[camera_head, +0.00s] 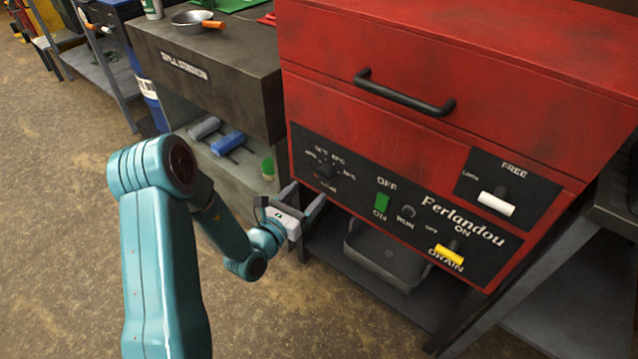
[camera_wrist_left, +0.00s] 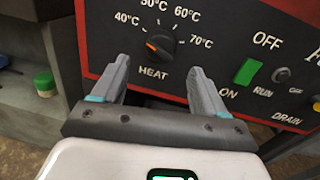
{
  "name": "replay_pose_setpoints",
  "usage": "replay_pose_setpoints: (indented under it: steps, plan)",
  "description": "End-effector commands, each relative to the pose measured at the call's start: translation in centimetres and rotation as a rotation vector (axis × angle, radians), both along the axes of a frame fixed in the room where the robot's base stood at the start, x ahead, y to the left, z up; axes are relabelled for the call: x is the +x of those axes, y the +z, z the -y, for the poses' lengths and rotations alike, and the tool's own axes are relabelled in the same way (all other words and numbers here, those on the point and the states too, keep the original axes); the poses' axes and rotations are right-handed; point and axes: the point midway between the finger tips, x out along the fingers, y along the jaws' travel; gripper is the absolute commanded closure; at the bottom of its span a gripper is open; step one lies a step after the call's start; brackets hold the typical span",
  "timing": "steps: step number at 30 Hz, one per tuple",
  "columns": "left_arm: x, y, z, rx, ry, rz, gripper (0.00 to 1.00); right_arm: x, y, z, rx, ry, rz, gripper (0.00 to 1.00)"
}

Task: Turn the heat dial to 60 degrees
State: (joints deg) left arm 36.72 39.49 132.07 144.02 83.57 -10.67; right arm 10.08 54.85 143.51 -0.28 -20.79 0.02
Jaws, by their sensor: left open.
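The heat dial (camera_wrist_left: 160,46) is a small black knob with an orange pointer on the black panel of the red machine. In the left wrist view its pointer is toward the left, on the 40°C side of the scale. The dial also shows in the head view (camera_head: 326,171), at the panel's left end. My left gripper (camera_head: 306,200) is open and empty, just in front of and below the dial. In the left wrist view its fingers (camera_wrist_left: 160,85) stand apart, one to each side below the dial, not touching it. My right gripper is not in view.
The panel also bears a green ON/OFF switch (camera_head: 383,203), a white handle (camera_head: 495,204) and a yellow drain handle (camera_head: 449,256). A black bar handle (camera_head: 403,93) sticks out above. A grey bin (camera_head: 385,258) stands on the shelf below. A grey counter (camera_head: 215,75) is at left.

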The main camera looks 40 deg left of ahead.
Motion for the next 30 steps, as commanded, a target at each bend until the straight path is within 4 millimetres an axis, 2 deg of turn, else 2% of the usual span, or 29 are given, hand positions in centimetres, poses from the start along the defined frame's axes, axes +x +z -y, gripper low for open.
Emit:
replay_pose_setpoints:
  steps: [3,9,13,21,26,30]
  plan:
    - [2.7,-0.1,0.1,0.001,-0.003,0.003,0.27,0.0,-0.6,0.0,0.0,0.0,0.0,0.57]
    - [5.5,-0.1,0.0,0.0,-0.001,0.001,0.27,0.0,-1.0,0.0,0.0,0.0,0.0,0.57]
    - [6.3,0.0,0.0,-0.001,-0.002,0.0,0.27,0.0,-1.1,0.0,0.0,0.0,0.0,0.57]
    - [6.4,0.0,0.0,-0.002,-0.001,-0.001,0.27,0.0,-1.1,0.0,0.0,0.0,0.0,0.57]
    - [6.4,0.0,0.0,-0.002,-0.001,-0.001,0.79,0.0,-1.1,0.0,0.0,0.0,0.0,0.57]
    - [6.4,0.0,0.0,-0.001,-0.002,-0.001,0.81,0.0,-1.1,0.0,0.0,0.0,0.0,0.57]
